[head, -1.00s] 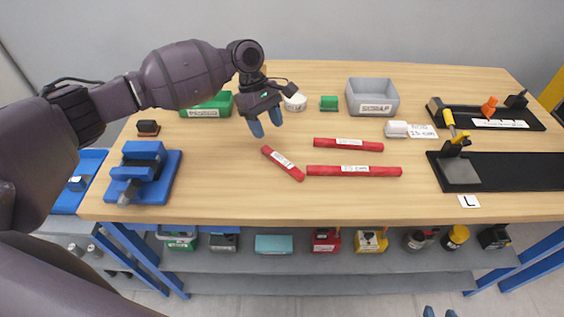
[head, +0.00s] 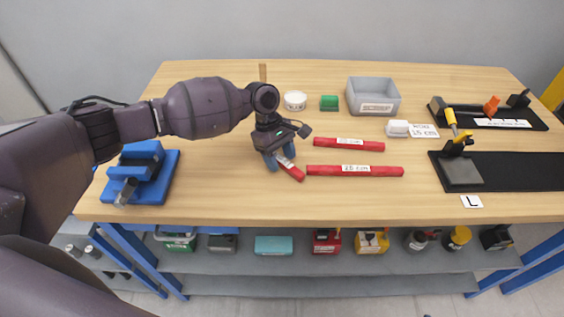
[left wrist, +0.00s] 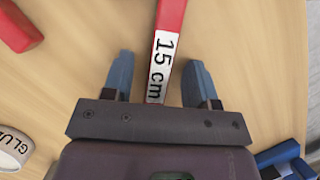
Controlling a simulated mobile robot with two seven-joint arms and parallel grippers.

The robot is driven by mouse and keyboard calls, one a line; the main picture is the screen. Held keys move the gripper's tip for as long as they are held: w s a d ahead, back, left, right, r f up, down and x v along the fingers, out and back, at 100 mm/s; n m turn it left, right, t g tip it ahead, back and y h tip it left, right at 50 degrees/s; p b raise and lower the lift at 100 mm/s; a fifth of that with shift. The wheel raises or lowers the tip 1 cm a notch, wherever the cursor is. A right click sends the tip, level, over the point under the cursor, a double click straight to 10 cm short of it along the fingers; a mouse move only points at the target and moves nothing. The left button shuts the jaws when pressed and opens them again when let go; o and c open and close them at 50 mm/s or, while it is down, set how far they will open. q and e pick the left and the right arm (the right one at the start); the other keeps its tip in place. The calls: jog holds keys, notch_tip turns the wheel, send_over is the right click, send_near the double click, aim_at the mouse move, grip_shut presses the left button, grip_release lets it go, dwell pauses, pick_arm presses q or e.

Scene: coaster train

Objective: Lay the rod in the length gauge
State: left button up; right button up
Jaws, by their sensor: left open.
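A short red rod (head: 291,171) lies aslant on the table. Its label reads 15 cm in the left wrist view (left wrist: 163,66). My left gripper (head: 279,162) is over its far end, fingers pointing down. In the left wrist view the open fingers (left wrist: 160,85) stand on either side of the rod, with gaps beside it. A black fixture with an orange stop and a white marked strip (head: 502,123), which looks like the length gauge, is at the back right. My right gripper is not clearly in view.
Two other red rods (head: 349,144) (head: 355,171) lie just right. A grey scrap bin (head: 373,97), white tub (head: 295,100) and green block (head: 329,103) stand behind. A black clamp fixture (head: 510,171) is at right, a blue vise (head: 140,175) at left. The front middle table is clear.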

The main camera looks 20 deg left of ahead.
pick_arm(q)
grip_shut()
